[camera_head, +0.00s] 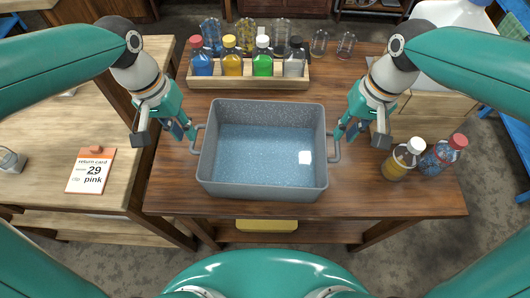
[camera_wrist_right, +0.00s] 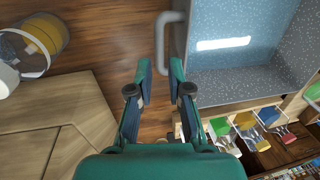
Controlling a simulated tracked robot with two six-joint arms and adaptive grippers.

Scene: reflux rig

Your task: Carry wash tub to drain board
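The grey speckled wash tub (camera_head: 265,190) stands upright on the dark wooden table, with water-blue inside and a loop handle on each side. Its right wall and handle (camera_wrist_right: 166,40) also show in the right wrist view. My left gripper (camera_head: 187,130) is beside the left handle, its fingers apart. My right gripper (camera_head: 343,130) is beside the right handle. In the right wrist view its two fingers (camera_wrist_right: 162,75) are spread, with the handle just beyond the tips and nothing held between them. I cannot make out a drain board for certain.
A wooden rack (camera_head: 250,82) of coloured bottles stands behind the tub. Two capped bottles, one yellow (camera_head: 402,160) and one blue (camera_head: 442,157), stand at the right. A pale side table (camera_head: 50,140) with a return card (camera_head: 91,170) is at the left. A pale wooden block (camera_head: 435,105) is at the right.

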